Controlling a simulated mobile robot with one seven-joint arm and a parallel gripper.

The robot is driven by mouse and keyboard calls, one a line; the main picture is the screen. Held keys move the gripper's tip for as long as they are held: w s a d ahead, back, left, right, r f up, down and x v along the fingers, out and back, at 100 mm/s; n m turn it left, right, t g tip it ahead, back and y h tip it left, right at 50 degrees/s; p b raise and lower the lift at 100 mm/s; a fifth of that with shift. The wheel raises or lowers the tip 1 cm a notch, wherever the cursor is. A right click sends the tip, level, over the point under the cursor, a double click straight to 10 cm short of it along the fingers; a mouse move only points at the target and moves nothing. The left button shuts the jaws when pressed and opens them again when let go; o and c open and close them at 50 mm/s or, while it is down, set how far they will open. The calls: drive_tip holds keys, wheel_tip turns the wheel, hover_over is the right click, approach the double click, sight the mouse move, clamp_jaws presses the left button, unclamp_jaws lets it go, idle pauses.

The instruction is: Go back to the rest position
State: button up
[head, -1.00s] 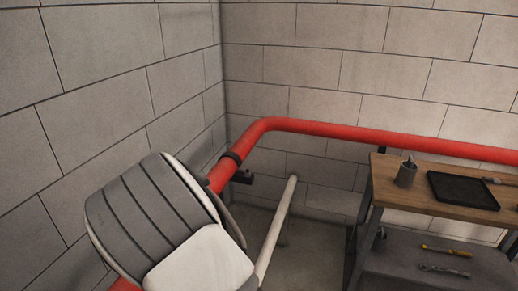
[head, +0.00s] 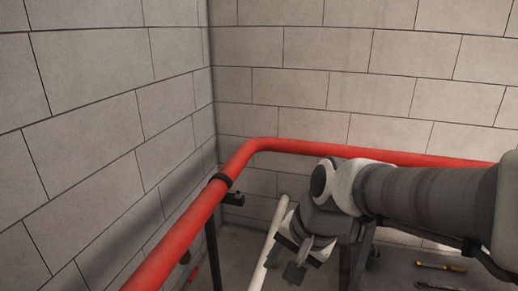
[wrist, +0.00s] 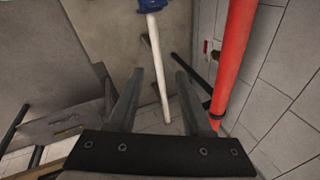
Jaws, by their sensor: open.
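My gripper (wrist: 158,78) is open, with its two fingers apart and nothing between them. In the head view my gripper (head: 286,262) hangs at the end of my arm, which reaches in from the right and points down and left. It is in front of the lower part of the corner, close to the white pipe in the picture. My arm hides most of the workbench.
A red pipe (head: 190,230) runs along both walls; it also shows in the wrist view (wrist: 235,60). A white pipe (head: 270,240) slants below it, with a blue part (wrist: 150,4) at its end. A yellow-handled tool (head: 440,266) lies on the lower shelf (head: 400,275).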

drive_tip(key=s+d+r+n+t+h, duration=0.2)
drive_tip(key=s+d+r+n, duration=0.3)
drive_tip(key=d, duration=0.4)
drive_tip(key=s+n+h, duration=0.1)
drive_tip(key=s, duration=0.1)
drive_tip(key=shift+s+d+t, duration=0.35)
drive_tip(key=shift+t, duration=0.05)
drive_tip(key=shift+a, duration=0.15)
